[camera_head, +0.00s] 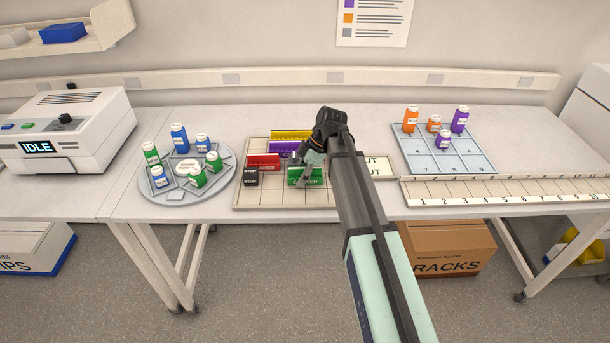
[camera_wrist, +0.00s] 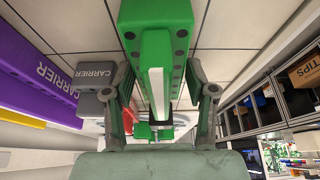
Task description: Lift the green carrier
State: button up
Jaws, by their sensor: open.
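The green carrier (camera_head: 297,180) stands near the front of the gridded tray (camera_head: 286,199) on the bench. In the wrist view the same carrier (camera_wrist: 155,28) runs down the middle, with a pale raised strip along it. My gripper (camera_head: 306,168) is over the carrier and hides part of it. In the wrist view my gripper (camera_wrist: 160,78) is open, with one finger on each side of the carrier. Gaps show between the fingers and the carrier's sides, so it is not clasped.
A yellow carrier (camera_head: 291,134), a purple carrier (camera_head: 283,147) and a red carrier (camera_head: 263,161) stand close behind and left. A round bottle rack (camera_head: 226,160) and a blue numbered tray (camera_head: 470,160) flank the gridded tray.

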jog(key=c, duration=1)
jog(key=shift+r, duration=0.1)
